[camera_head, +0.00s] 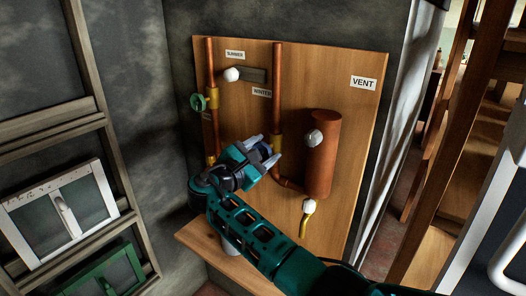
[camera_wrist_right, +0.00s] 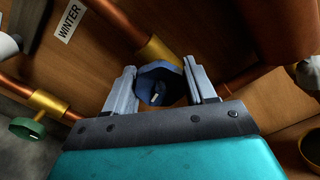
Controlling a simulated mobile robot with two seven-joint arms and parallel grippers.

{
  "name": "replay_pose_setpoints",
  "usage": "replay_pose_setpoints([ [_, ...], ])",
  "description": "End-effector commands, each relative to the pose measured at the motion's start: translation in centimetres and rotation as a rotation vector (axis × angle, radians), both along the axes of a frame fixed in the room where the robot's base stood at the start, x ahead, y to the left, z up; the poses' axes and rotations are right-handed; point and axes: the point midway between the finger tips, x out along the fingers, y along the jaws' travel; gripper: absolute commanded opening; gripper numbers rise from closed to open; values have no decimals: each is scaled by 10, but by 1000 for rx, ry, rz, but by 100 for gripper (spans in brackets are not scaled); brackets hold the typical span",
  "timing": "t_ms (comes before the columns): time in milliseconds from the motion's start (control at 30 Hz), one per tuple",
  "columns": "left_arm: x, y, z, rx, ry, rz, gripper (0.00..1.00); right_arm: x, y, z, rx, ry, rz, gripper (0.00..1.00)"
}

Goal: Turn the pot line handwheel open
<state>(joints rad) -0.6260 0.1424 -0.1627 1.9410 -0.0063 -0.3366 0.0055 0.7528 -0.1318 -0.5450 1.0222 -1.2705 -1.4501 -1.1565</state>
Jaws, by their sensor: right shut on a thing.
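A dark blue handwheel (camera_wrist_right: 160,84) sits on a copper pipe with a brass fitting, mounted on an upright wooden board. My right gripper (camera_wrist_right: 163,88) is shut on this wheel, one finger on each side of it, in the right wrist view. In the head view my right gripper (camera_head: 264,150) reaches the lower middle of the board and largely hides the wheel. A green handwheel (camera_head: 198,102) is on the left copper pipe; it also shows in the right wrist view (camera_wrist_right: 27,128). I cannot read a label naming the pot line. My left gripper is not in view.
The board (camera_head: 345,120) also carries a copper cylinder (camera_head: 322,165) with a white knob (camera_head: 314,138), a yellow lever with a white knob (camera_head: 308,207), and a slider with a white knob (camera_head: 231,74). A wooden ledge (camera_head: 195,238) runs below. Window frames stand left.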

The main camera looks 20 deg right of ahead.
Motion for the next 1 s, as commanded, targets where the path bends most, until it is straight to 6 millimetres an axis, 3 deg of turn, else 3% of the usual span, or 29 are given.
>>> replay_pose_setpoints([
  [1000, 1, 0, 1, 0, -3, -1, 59, 1, 1, 0, -589, 752, 0, 24],
])
